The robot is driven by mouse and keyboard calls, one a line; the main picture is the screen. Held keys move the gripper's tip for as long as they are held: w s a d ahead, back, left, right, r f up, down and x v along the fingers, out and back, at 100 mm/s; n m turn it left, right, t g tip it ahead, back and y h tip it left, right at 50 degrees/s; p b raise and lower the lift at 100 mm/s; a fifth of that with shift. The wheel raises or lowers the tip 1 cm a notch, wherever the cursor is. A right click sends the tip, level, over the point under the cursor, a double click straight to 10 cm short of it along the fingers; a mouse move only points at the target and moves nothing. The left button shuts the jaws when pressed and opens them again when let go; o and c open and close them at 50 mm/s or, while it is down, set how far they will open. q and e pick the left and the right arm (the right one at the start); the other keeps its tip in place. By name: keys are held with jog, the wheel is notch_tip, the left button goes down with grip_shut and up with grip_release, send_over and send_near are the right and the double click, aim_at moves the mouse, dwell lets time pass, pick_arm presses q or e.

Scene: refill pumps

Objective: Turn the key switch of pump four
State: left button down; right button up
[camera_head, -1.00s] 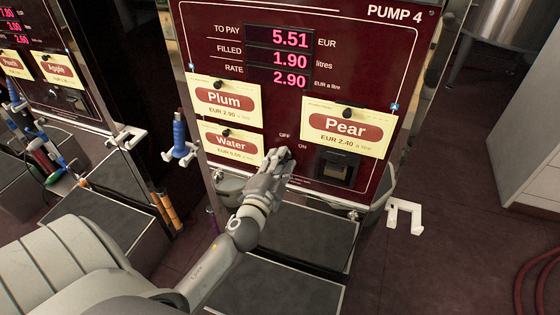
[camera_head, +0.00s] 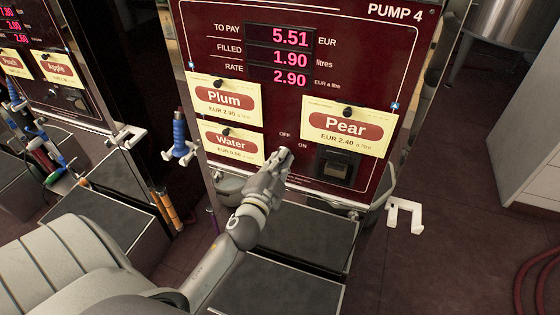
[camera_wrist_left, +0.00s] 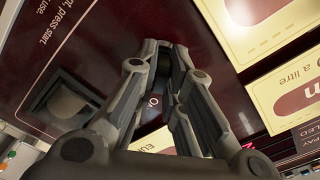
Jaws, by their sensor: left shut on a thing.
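Pump four (camera_head: 395,70) is a dark red panel with pink digits reading 5.51, 1.90 and 2.90. My left gripper (camera_head: 285,156) reaches up to the lower middle of this panel, at the OFF and ON lettering. It is shut on the key switch, which the fingers hide in the head view. In the left wrist view the gripper's fingers (camera_wrist_left: 168,75) come together against the red panel, with part of the ON lettering between them. The key's angle cannot be made out. My right gripper is not in view.
A Plum card (camera_head: 225,113), a Water card (camera_head: 247,156) and a Pear card (camera_head: 375,148) hang on the panel around the gripper. A dark recessed slot (camera_head: 338,168) is to its right. A white bracket (camera_head: 404,214) juts out at the lower right.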

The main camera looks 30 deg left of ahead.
pick_arm(q)
jog(key=n+p, duration=0.1)
jog(key=n, duration=0.3)
jog(key=shift+r, duration=0.1)
jog(key=n+p, duration=0.1)
jog(key=n, duration=0.2)
jog(key=shift+n, duration=0.4)
jog(key=shift+a+n+p, duration=0.1)
jog(key=shift+n+p, duration=0.6)
jog(key=shift+n, duration=0.5)
jog(key=c, duration=1.5)
grip_release()
jog(key=shift+v, duration=3.8)
